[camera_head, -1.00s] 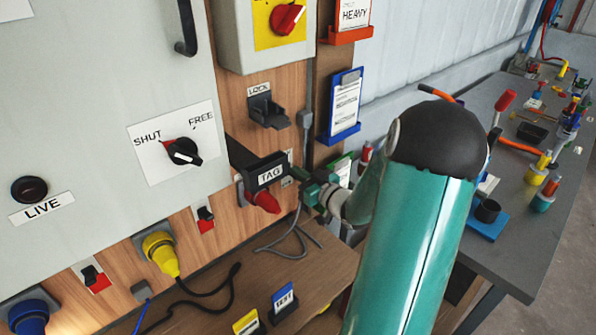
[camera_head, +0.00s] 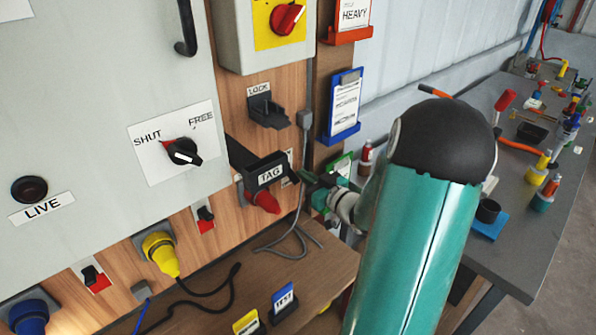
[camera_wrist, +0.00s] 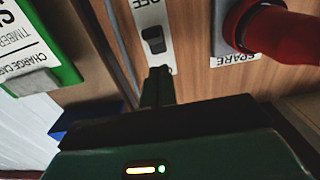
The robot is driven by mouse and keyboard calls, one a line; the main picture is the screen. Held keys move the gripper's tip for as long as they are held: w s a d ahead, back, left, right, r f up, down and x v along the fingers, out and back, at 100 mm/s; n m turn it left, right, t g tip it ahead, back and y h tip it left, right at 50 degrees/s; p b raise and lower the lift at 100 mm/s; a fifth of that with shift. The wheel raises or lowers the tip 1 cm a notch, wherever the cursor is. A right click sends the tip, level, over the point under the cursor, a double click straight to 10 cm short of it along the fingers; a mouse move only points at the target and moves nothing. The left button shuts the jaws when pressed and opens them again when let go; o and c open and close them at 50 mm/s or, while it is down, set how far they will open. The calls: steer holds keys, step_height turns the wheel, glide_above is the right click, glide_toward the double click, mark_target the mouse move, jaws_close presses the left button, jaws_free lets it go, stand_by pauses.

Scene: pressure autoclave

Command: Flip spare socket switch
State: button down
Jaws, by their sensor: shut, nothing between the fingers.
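The spare socket's switch, a black rocker (camera_wrist: 154,39) on a white plate, shows in the wrist view beside a "SPARE" label (camera_wrist: 236,59). A red plug (camera_wrist: 285,30) sits in the socket next to it; in the head view the plug (camera_head: 263,200) shows under the "TAG" holder. My gripper (camera_wrist: 158,74) is shut and empty, its tips just below the rocker in the wrist picture, over the plate's lower end. I cannot tell whether the tips touch the plate. In the head view my gripper (camera_head: 306,177) is right of the TAG holder, and the rocker is hard to make out.
The black TAG holder (camera_head: 268,172) juts from the panel close to my gripper. A green-framed card (camera_wrist: 40,50) hangs beside it in the wrist view. A blue clipboard (camera_head: 345,105) is above. Grey cable (camera_head: 285,245) lies on the wooden ledge below.

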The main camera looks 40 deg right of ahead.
steer(key=s, duration=0.6)
steer(key=shift+s, duration=0.15)
stand_by(0.4)
steer(key=shift+d, duration=0.1)
stand_by(0.4)
